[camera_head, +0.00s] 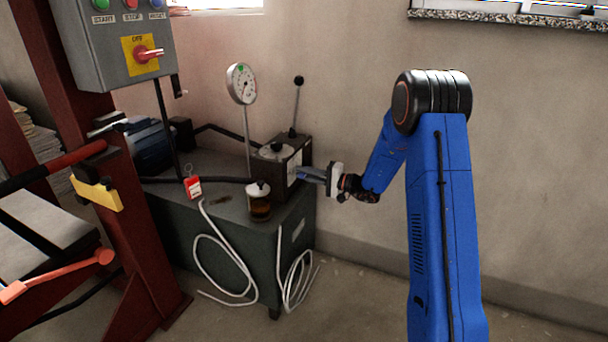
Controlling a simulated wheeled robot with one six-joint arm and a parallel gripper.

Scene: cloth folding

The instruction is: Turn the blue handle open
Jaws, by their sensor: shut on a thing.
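My gripper (304,173) reaches in from the right, at the end of my blue arm. Its fingers are shut at the right side of a dark valve block (266,157) on the green cabinet. What they hold is small and mostly hidden by the fingers. From its place on the block it appears to be the blue handle, but its shape and turn angle cannot be made out. A round dial gauge (241,84) and an upright black-knobbed lever (297,105) rise by the block.
A red tag (193,187) lies further left. White cables hang in front. A grey control box (122,45) is at upper left. The floor right of the cabinet is clear.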

